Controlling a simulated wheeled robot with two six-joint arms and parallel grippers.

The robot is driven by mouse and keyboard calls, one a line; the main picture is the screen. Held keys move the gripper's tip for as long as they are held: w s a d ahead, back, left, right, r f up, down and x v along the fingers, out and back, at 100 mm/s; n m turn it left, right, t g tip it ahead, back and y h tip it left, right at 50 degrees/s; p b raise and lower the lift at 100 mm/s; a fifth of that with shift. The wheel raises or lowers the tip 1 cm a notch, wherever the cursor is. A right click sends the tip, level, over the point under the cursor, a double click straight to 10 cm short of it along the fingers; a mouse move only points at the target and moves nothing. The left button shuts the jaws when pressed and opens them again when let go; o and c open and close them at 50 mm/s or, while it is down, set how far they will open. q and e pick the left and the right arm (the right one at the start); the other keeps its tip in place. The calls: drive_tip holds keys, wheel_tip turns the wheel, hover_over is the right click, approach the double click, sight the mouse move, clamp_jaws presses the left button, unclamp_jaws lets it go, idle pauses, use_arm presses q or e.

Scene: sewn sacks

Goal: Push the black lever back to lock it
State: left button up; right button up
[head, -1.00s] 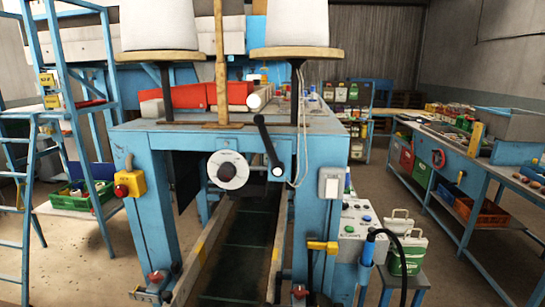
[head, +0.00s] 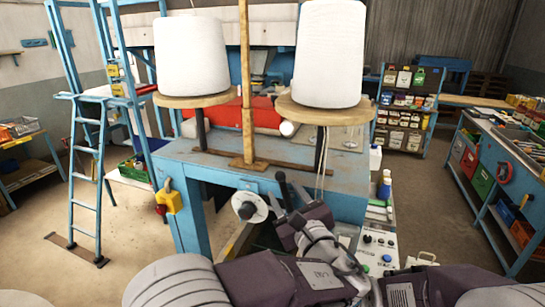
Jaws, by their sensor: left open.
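The black lever (head: 283,188) stands at the front edge of the blue machine table, right of the white round dial (head: 249,206). Its knob end points up; its lower part is hidden behind my gripper. My left gripper (head: 288,204) is open, with its dark fingers at the lever, one on each side of it in the picture. I cannot tell whether they touch it. My right arm shows at the lower right, but its gripper is not in view.
Two white thread cones (head: 192,55) stand on round wooden plates above the table, with a wooden post (head: 246,90) between them. A yellow box with a red button (head: 168,198) sits on the left leg. A control panel (head: 378,245) stands at the right.

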use_arm(q)
drive_tip(key=p+x, duration=0.4)
drive_tip(key=x, duration=0.5)
drive_tip(key=shift+w+f+p, duration=0.25)
drive_tip(key=shift+p, duration=0.15)
